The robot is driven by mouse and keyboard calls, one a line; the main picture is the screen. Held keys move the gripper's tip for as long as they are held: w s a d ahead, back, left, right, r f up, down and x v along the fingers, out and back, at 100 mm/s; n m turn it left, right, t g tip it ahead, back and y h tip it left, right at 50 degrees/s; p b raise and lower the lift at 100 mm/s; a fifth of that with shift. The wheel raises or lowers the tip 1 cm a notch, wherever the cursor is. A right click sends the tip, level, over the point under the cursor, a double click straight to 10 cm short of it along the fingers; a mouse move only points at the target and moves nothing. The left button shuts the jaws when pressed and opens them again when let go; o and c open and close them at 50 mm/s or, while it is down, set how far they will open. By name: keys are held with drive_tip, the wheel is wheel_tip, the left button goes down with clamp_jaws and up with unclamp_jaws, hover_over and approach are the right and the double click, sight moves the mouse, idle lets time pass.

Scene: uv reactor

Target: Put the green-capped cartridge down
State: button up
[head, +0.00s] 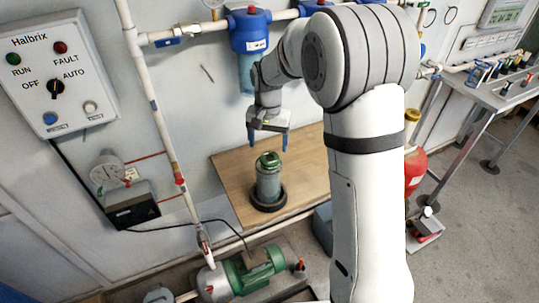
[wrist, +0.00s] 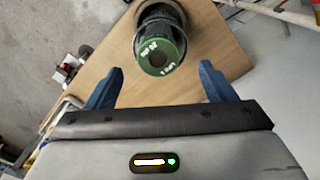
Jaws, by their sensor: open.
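The green-capped cartridge (head: 268,181) stands upright in a dark ring-shaped holder (head: 283,196) on a wooden board (head: 232,170) in the head view. In the wrist view its round green cap (wrist: 160,50) faces the camera, beyond my fingertips. My gripper (head: 268,139) is open and empty, above the cartridge and apart from it. Its two blue fingers (wrist: 160,77) show in the wrist view with a clear gap between them. The cartridge's lower body is partly hidden by the cap in the wrist view.
A blue filter housing (head: 249,32) hangs on white pipes behind my arm. A vertical pipe (head: 158,110) runs left of the board, and a green pump (head: 245,272) lies below it. A control box (head: 55,73) is on the wall. Bare board surrounds the holder.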

wheel_tip(320, 180, up, 6)
drive_tip(key=s+d+r+n+t, duration=0.1)
drive_tip(key=s+d+r, duration=0.25)
drive_tip(key=s, duration=0.25)
drive_tip(key=s+d+r+t, duration=0.1)
drive_tip(key=s+d+r, duration=0.1)
drive_tip(key=s+d, duration=0.3)
drive_tip(key=s+d+n, duration=0.1)
drive_tip(key=s, duration=0.7)
drive_tip(key=s+d+f+n+t, duration=0.1)
drive_tip(key=s+d, duration=0.1)
drive_tip(key=s, duration=0.5)
drive_tip(key=shift+s+d+f+t, duration=0.2)
drive_tip(key=shift+s+d+t, duration=0.1)
drive_tip(key=shift+s, duration=0.1)
drive_tip(key=shift+s, duration=0.1)
